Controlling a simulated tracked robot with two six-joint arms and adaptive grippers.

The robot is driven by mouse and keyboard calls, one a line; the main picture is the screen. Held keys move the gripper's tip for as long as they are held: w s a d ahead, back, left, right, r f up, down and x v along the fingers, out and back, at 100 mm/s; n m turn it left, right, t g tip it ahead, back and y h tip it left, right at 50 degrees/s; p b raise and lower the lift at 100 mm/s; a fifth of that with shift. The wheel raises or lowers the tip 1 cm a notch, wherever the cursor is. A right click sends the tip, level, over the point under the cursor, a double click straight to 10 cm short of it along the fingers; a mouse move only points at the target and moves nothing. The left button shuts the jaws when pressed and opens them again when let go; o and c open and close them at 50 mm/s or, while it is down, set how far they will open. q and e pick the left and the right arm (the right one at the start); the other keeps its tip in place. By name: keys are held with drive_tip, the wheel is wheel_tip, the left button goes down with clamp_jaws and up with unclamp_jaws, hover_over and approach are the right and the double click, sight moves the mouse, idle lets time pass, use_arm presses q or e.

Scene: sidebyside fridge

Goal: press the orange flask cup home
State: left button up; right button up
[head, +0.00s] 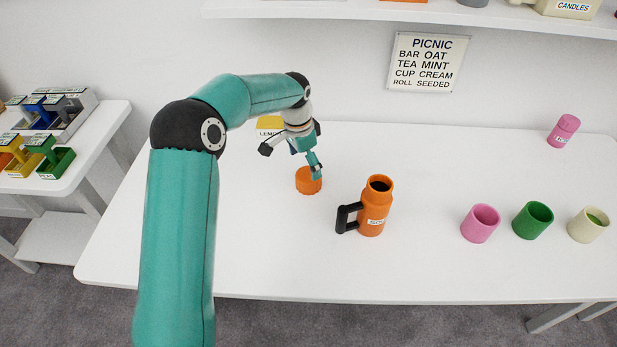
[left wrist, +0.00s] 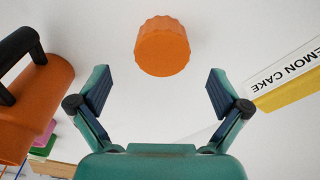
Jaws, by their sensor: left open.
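The orange flask (head: 374,208) stands upright on the white table, its top open and dark, with a black handle on its left. The orange flask cup (head: 308,181), ridged round its side, sits on the table left of the flask, apart from it. In the left wrist view the cup (left wrist: 162,46) lies beyond the fingertips, roughly centred between them, and the flask (left wrist: 38,105) is at the left edge. My left gripper (head: 312,166) is open just above the cup in the head view; in the wrist view its jaws (left wrist: 160,92) are spread and empty. My right gripper is not in view.
A yellow lemon cake box (head: 269,124) stands behind the gripper and shows at right in the wrist view (left wrist: 290,82). Pink (head: 480,223), green (head: 533,220) and cream (head: 588,225) cups stand to the right. The table's front is clear.

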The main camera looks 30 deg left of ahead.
sight(308, 175)
use_arm(q)
drive_tip(key=shift+w+d+f, duration=0.1)
drive_tip(key=shift+f, duration=0.85)
drive_tip(key=shift+w+f+p, duration=0.25)
drive_tip(key=shift+f+p, duration=0.1)
drive_tip(key=shift+f, duration=0.9)
drive_tip(key=shift+w+f+p, duration=0.25)
drive_tip(key=shift+f+p, duration=0.05)
drive_tip(key=shift+f, duration=0.9)
drive_tip(key=c, duration=1)
